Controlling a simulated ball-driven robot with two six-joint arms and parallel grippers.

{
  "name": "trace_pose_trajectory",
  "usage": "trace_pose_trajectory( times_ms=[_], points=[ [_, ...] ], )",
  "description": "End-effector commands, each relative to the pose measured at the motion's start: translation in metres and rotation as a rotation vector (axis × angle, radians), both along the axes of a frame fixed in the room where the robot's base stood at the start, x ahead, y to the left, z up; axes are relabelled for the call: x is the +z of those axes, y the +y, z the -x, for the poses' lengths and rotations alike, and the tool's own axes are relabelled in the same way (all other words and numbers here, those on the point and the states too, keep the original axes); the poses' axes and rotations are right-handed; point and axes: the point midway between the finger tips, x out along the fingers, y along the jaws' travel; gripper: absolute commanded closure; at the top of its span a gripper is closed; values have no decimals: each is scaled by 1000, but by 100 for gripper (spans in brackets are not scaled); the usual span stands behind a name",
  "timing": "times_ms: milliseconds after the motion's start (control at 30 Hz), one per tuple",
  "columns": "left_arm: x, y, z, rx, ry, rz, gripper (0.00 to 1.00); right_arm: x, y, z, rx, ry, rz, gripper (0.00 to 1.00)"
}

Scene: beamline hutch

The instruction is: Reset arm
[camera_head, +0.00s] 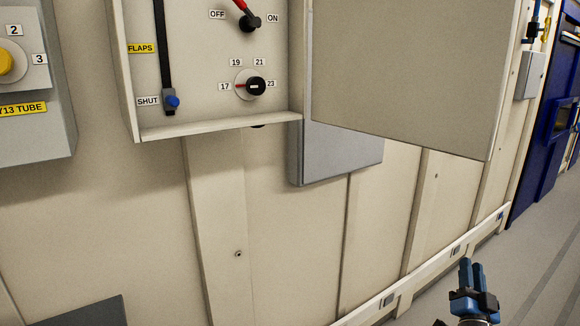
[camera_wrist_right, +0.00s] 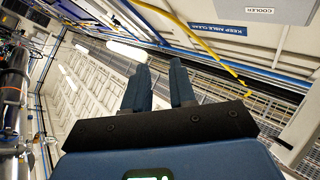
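My right gripper (camera_head: 472,277) is low at the right of the head view, its blue fingers pointing up, apart from the wall. In the right wrist view the right gripper (camera_wrist_right: 160,88) shows two blue fingers with a gap between them and nothing held. My left gripper is not in view. An open control box on the wall holds a FLAPS slider with a blue knob (camera_head: 172,102) at SHUT. It also holds a red-handled OFF/ON switch (camera_head: 250,20) and a black dial (camera_head: 256,86) whose red mark points toward 17.
The box's open door (camera_head: 405,75) sticks out to the right. A grey box with a yellow knob (camera_head: 8,62) is at the left. A low rail (camera_head: 425,268) runs along the wall's foot. Clear floor (camera_head: 535,245) lies at the right, near a blue cabinet (camera_head: 548,120).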

Motion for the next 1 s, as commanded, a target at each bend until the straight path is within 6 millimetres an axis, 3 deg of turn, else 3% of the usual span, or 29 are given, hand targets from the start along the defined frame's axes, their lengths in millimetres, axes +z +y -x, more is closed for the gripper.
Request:
trace_pose_trajectory(
  times_ms=[33, 200, 600, 800, 1000],
  points=[
    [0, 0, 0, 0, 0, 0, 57, -18, 13, 16, -16, 18, 23, 75],
    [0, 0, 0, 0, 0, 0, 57, -57, 53, 71, -59, 58, 121, 75],
    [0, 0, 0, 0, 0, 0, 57, -122, 144, 204, -6, 223, 353, 75],
    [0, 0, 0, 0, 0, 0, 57, -154, 176, 264, 86, 367, 405, 75],
    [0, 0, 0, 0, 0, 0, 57, -183, 192, 309, 167, 489, 399, 75]
  ],
)
